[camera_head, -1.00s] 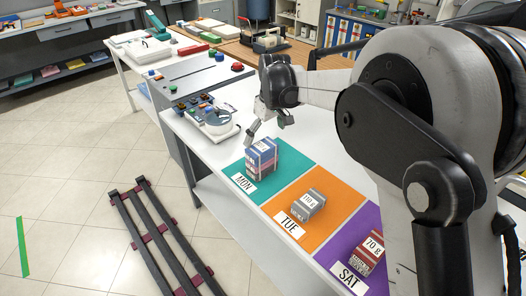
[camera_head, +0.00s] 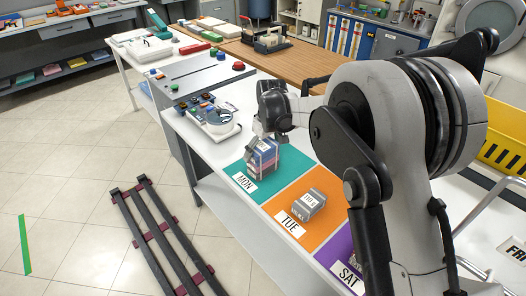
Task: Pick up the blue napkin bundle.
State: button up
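The blue napkin bundle (camera_head: 263,156) stands on the teal MON mat (camera_head: 288,168) on the white counter. It has blue and reddish bands and a white label. My gripper (camera_head: 257,146) is right above it, with its fingers pointing down beside the bundle's upper part. One finger shows at the bundle's left side. The other finger is hard to make out, and I cannot tell whether the fingers touch the bundle.
A grey bundle (camera_head: 309,201) sits on the orange TUE mat (camera_head: 327,208). The purple SAT mat (camera_head: 333,252) is partly hidden by my arm. A scale (camera_head: 219,124) stands behind, left of my gripper. Dark rails (camera_head: 158,238) lie on the floor.

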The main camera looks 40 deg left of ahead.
jog(key=c, duration=0.9)
jog(key=shift+r, duration=0.1)
